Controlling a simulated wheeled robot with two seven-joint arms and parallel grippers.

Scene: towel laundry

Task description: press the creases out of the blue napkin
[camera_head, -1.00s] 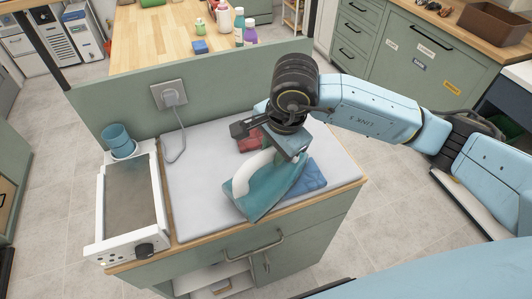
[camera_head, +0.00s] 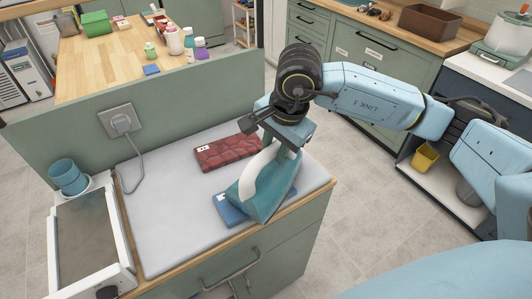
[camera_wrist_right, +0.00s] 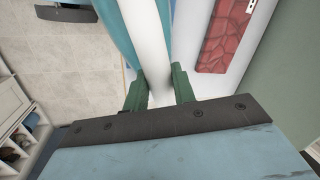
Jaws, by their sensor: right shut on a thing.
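The blue napkin (camera_head: 228,210) lies near the front edge of the pale grey pad (camera_head: 165,215). Its left part shows; the teal iron (camera_head: 272,200) covers the rest. Whether the iron's sole touches the cloth, I cannot tell. My right gripper (camera_wrist_right: 160,85) is shut on the iron's white handle (camera_head: 257,172), with green fingertips on both sides of it in the wrist view. The wrist view also shows part of the iron's teal body (camera_wrist_right: 125,25). My left gripper is not in view.
A red patterned folded cloth (camera_head: 228,152) lies behind the iron, also in the wrist view (camera_wrist_right: 220,32). A dark-plated white unit (camera_head: 90,245) and a blue cup (camera_head: 68,177) stand left. A cord runs to a wall socket (camera_head: 121,122). The pad's left half is clear.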

